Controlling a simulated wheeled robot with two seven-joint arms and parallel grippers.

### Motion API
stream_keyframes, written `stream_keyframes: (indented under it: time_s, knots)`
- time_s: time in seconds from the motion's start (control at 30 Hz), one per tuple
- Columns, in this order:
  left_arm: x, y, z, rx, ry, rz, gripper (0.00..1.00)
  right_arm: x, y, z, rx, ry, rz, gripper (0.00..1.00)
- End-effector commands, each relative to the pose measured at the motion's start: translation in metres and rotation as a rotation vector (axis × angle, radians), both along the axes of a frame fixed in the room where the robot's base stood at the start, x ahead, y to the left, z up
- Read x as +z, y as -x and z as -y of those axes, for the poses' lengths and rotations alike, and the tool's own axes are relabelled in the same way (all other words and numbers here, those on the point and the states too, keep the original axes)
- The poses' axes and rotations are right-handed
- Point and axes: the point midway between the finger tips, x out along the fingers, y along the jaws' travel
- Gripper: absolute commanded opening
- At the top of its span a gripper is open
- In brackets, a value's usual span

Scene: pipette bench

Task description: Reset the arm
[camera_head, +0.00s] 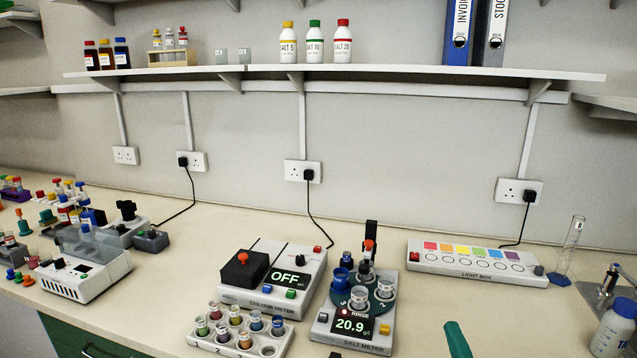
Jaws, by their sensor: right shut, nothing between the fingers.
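My right gripper (457,340) shows only as a teal tip at the bottom edge, over the bench to the right of the salt meter. It is shut with nothing in it; the rest of it is out of frame. My left gripper does not show. The salt meter (381,342) stands left of my right gripper and apart from it.
A rack of coloured vials (233,350) stands at the front. The light box (477,264) lies behind right. A glass cylinder (572,245) and a blue-capped bottle (613,331) stand at the right. A white device (82,276) stands left. Bench around the right gripper is clear.

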Motion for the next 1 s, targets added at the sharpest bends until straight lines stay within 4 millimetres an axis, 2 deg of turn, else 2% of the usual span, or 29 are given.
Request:
stream_keyframes:
  time_s: [0.03,0.13,0.2,0.3,0.4,0.5,0.7,0.73,0.87,1.0]
  knots:
    - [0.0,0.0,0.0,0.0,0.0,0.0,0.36,-0.027,0.007,0.013,-0.05,-0.138,-0.119,0.0]
    - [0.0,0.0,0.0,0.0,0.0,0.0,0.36,-0.087,0.028,0.031,-0.16,-0.408,-0.372,0.0]
    - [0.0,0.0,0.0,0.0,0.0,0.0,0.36,-0.127,0.051,0.036,-0.239,-0.575,-0.544,0.0]
    - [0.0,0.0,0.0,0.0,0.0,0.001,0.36,-0.173,0.088,0.034,-0.339,-0.757,-0.759,0.0]
    - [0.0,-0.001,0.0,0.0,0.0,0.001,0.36,-0.205,0.124,0.026,-0.424,-0.889,-0.937,0.0]
    - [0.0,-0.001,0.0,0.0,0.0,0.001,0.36,-0.227,0.158,0.017,-0.499,-0.987,-1.089,0.0]
    - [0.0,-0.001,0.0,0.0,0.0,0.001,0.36,-0.252,0.225,-0.005,-0.634,-1.129,-1.363,0.0]
    - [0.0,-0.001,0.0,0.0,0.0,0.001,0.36,-0.259,0.227,-0.007,-0.644,-1.135,-1.382,0.0]
    - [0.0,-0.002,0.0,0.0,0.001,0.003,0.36,-0.294,0.215,-0.007,-0.648,-1.122,-1.383,0.0]
    - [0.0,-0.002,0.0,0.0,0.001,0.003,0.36,-0.335,0.209,-0.008,-0.657,-1.116,-1.398,0.0]
